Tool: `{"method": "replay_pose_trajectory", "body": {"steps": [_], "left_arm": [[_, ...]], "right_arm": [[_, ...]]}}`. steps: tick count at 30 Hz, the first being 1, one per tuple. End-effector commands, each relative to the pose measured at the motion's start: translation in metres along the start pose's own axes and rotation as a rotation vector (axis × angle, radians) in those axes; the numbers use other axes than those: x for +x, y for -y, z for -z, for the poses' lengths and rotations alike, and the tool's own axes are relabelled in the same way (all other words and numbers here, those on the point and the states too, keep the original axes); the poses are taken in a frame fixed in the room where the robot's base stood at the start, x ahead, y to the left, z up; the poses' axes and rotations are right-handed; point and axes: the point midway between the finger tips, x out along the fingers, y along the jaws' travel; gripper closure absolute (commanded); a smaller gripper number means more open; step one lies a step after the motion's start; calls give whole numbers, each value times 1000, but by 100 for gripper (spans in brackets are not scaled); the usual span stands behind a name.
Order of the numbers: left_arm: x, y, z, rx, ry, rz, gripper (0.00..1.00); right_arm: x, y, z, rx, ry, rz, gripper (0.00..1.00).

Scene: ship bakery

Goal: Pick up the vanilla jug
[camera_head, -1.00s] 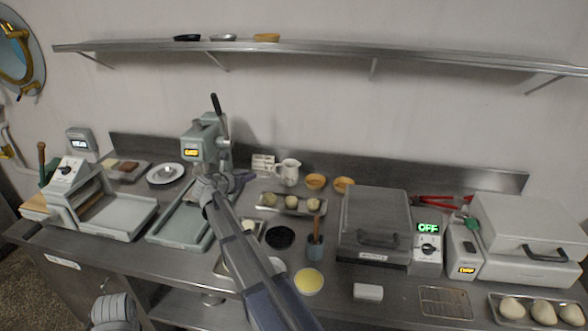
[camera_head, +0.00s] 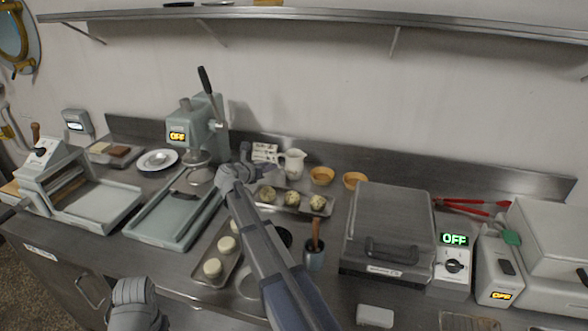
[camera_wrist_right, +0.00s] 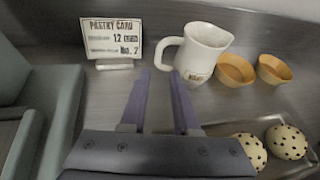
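The vanilla jug is a white pitcher (camera_head: 292,164) with a handle on its left and a small label on its front. It stands upright at the back of the counter, and it also shows in the right wrist view (camera_wrist_right: 203,55). My right gripper (camera_wrist_right: 160,80) is open and empty, its two purple fingers apart, just in front of the jug and to its left, near the handle. In the head view my right gripper (camera_head: 251,160) is partly hidden by its own wrist. My left arm shows only in part at the bottom, and its gripper is out of view.
A pastry card (camera_wrist_right: 112,38) stands left of the jug. Two orange bowls (camera_head: 321,176) (camera_wrist_right: 273,69) stand to its right. A tray of speckled dough balls (camera_head: 318,204) lies in front. A green press (camera_head: 197,130) stands to the left.

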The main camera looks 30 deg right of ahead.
Motion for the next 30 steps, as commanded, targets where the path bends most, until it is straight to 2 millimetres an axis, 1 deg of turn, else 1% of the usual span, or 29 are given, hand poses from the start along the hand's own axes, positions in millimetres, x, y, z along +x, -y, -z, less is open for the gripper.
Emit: {"method": "replay_pose_trajectory", "body": {"steps": [4, 10, 17, 20, 27, 30], "left_arm": [[2, 0, 0, 0, 0, 0, 100], [10, -1, 0, 0, 0, 0, 100], [12, -1, 1, 0, 0, 0, 100], [16, -2, 1, 0, 0, 0, 100], [30, -3, 2, 0, 0, 0, 100], [30, -3, 2, 0, 0, 0, 100]], "right_arm": [[4, 0, 0, 0, 0, 0, 71], [25, -1, 1, 2, -1, 2, 71], [30, -1, 0, 1, 0, 0, 71], [40, -2, 1, 1, 0, 1, 71], [75, -4, 2, 1, 0, 1, 71], [79, -3, 0, 1, 0, 1, 71]]}}
